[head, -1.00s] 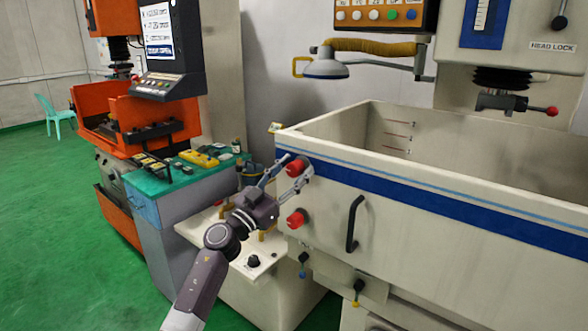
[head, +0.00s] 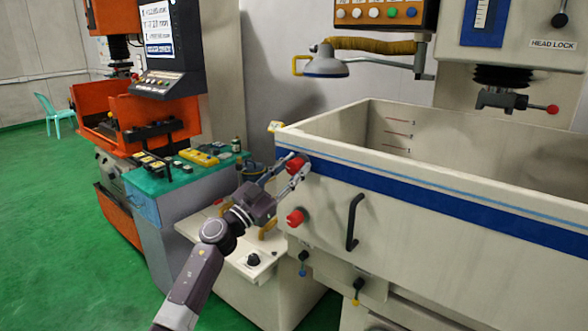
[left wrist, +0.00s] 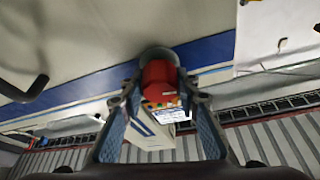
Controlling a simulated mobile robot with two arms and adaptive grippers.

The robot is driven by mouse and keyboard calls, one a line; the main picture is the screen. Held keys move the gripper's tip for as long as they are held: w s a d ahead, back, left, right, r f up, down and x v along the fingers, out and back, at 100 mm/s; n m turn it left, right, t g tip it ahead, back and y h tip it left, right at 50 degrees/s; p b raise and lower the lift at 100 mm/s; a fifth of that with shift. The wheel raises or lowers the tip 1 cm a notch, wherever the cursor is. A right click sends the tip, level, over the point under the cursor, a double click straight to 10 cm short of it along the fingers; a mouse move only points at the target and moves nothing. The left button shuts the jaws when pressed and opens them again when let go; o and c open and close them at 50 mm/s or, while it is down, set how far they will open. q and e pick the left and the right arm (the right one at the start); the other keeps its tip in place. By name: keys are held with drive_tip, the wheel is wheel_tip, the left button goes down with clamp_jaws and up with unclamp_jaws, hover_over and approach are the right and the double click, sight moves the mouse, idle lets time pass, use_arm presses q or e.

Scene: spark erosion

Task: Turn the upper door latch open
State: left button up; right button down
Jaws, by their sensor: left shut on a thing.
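The upper door latch (head: 296,165) is a red knob at the left end of the beige tank door, on the blue stripe. It also shows in the left wrist view (left wrist: 160,80), between the fingers. My left gripper (head: 293,168) is shut on this latch, one finger on each side, and partly hides it. Its fingers also show in the left wrist view (left wrist: 160,100). The lower red latch (head: 295,217) sits straight below on the same door and is free. The door (head: 420,215) is flush with the tank. My right gripper is not in view.
A dark door handle (head: 353,222) stands out right of the latches. A green-topped cabinet (head: 165,182) with small tools stands left of the tank. An orange machine (head: 165,105) is behind it. Green floor (head: 50,220) is clear at the left.

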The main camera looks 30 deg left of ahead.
use_arm(q)
drive_tip(key=m+g+h, duration=0.1)
drive_tip(key=m, duration=0.2)
drive_tip(key=m+h, duration=0.2)
drive_tip(key=m, duration=0.2)
drive_tip(key=shift+m+g+b, duration=0.3)
drive_tip(key=shift+g, duration=0.1)
drive_tip(key=m+g, duration=0.1)
drive_tip(key=m, duration=0.1)
drive_tip(key=m+g+h, duration=0.1)
drive_tip(key=m, duration=0.2)
drive_tip(key=m+g+p, duration=0.1)
drive_tip(key=m, duration=0.2)
drive_tip(key=shift+m+g, duration=0.3)
drive_tip(key=shift+m, duration=0.1)
drive_tip(key=shift+m+g+p, duration=0.4)
drive_tip(key=shift+m+p, duration=0.3)
drive_tip(key=shift+m, duration=0.6)
drive_tip(key=shift+f, duration=0.1)
drive_tip(key=o, duration=1.2)
drive_tip(key=shift+c, duration=0.2)
